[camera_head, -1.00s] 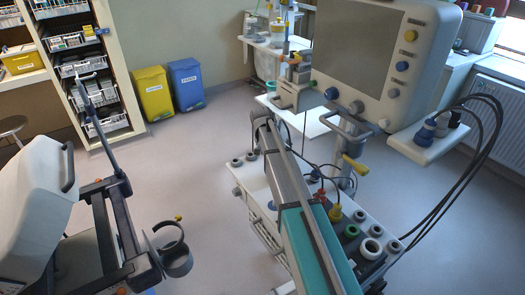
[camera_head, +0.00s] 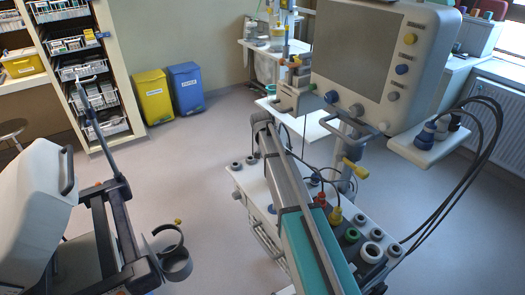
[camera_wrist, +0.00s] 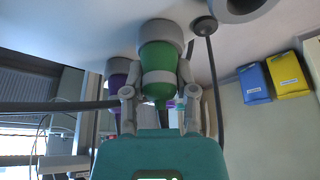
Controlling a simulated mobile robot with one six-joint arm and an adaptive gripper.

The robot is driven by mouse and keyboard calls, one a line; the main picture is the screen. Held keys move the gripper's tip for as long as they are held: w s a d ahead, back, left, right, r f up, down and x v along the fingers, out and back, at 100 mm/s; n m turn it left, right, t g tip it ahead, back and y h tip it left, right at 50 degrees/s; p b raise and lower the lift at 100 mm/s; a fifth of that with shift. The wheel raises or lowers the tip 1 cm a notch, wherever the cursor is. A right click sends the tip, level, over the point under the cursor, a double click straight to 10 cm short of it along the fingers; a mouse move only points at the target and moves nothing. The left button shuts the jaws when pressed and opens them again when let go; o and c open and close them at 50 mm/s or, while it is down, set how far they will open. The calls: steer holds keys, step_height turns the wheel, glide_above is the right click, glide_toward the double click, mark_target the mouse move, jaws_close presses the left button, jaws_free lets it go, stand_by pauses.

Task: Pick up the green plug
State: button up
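The green plug (camera_wrist: 161,62) shows in the wrist view, with a grey collar around it and a wide grey ring at its end against a white surface. My gripper (camera_wrist: 161,72) has one finger on each side of the plug, and both fingertips appear to press on it. A purple plug (camera_wrist: 118,72) is just left of it, partly behind a finger. In the head view my arm reaches over the white trolley (camera_head: 236,174). My fingers and the green plug cannot be made out there.
Red and yellow plugs (camera_head: 335,215) and several ring sockets (camera_head: 371,251) are on the trolley's near right. A monitor (camera_head: 360,50) with cables stands behind. A bed (camera_head: 35,205) is at left. Yellow (camera_head: 153,97) and blue bins (camera_head: 186,88) stand by the wall; floor between is clear.

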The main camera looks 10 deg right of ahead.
jaws_close()
steer(key=shift+r, duration=0.1)
